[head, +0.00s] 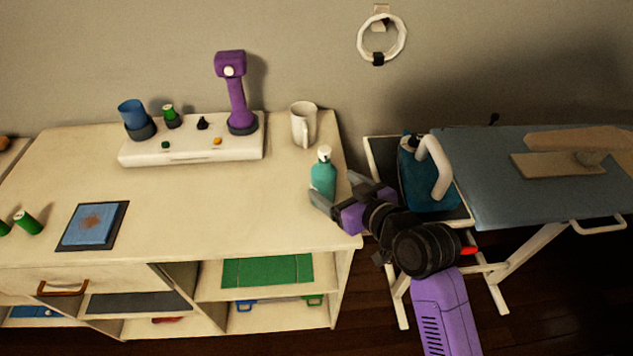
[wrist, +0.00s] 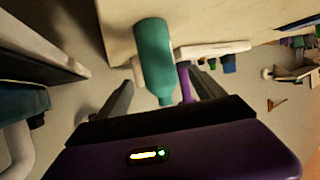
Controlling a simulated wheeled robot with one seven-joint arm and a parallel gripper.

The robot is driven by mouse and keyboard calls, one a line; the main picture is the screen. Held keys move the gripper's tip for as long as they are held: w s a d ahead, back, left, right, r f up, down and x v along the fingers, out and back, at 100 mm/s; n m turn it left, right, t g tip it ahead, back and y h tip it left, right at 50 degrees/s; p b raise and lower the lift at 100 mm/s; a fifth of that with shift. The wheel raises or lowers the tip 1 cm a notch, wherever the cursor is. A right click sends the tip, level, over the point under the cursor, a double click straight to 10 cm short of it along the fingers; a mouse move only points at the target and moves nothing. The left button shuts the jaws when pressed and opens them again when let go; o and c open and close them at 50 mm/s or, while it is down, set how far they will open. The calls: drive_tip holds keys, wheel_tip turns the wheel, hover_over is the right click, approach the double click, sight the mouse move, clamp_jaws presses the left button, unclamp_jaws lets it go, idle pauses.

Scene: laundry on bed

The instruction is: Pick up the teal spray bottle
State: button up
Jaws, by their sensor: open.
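The teal spray bottle (head: 323,178) stands upright near the right end of the cream cabinet top, with a white cap. My gripper (head: 336,191) is open at its right side, with the fingers reaching toward it from the right. In the wrist view the teal spray bottle (wrist: 154,60) lies ahead of the gap between the open fingers of my gripper (wrist: 160,98). Its lower end in that picture reaches near the gap. I cannot tell whether a finger touches it.
A white mug (head: 304,124) stands behind the bottle. A white tray (head: 190,150) holds a purple device (head: 237,95) and a blue cup (head: 134,115). The cabinet's middle is clear.

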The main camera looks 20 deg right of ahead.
sight(317, 171)
drive_tip(key=shift+w+a+r, duration=0.1)
drive_tip(key=shift+w, duration=0.55)
drive_tip(key=shift+p+x, duration=0.7)
drive_tip(key=shift+x, duration=2.8)
drive_tip(key=shift+a+r, duration=0.1)
drive_tip(key=shift+r, duration=0.05)
drive_tip(key=shift+c, duration=0.5)
drive_tip(key=c, duration=1.4)
drive_tip(key=shift+c, duration=1.1)
drive_tip(key=shift+r, duration=0.1)
